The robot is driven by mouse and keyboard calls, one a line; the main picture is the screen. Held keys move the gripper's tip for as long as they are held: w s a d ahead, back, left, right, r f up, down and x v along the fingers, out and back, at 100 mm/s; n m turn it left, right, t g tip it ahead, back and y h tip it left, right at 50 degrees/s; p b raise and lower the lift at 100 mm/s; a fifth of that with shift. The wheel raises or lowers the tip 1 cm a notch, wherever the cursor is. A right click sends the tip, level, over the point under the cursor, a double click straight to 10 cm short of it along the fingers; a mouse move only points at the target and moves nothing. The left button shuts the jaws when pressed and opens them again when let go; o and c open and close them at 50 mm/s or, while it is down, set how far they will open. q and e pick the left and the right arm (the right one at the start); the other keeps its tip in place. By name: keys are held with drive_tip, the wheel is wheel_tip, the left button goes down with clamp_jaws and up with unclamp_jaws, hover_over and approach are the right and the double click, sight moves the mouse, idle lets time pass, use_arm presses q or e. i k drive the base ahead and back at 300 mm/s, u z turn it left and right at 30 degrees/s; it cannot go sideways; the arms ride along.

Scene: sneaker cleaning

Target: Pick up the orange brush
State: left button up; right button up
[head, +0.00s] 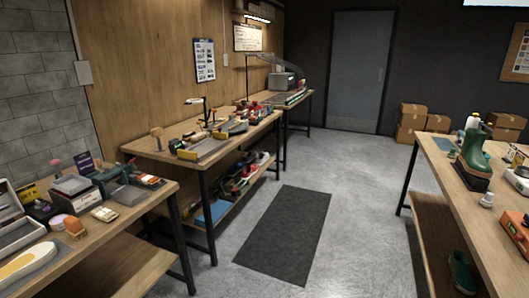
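A small orange object (76,227) sits on the near left workbench (130,208), close to its front edge. It looks like the orange brush, but it is too small to be sure. A round pinkish tin (59,222) is just left of it, and a pale block-shaped item (104,214) lies to its right. Neither of my grippers shows in the head view.
Boxes and tools crowd the near left bench, with a white and yellow shoe-shaped item (27,265) in front. A second bench (160,158) stands behind. A right bench (455,190) holds a green boot (474,158). The floor with a dark mat (285,235) is clear.

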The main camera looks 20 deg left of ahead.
sight(75, 230)
drive_tip(key=u, duration=0.8)
drive_tip(key=i, duration=1.65)
drive_tip(key=u, duration=0.75)
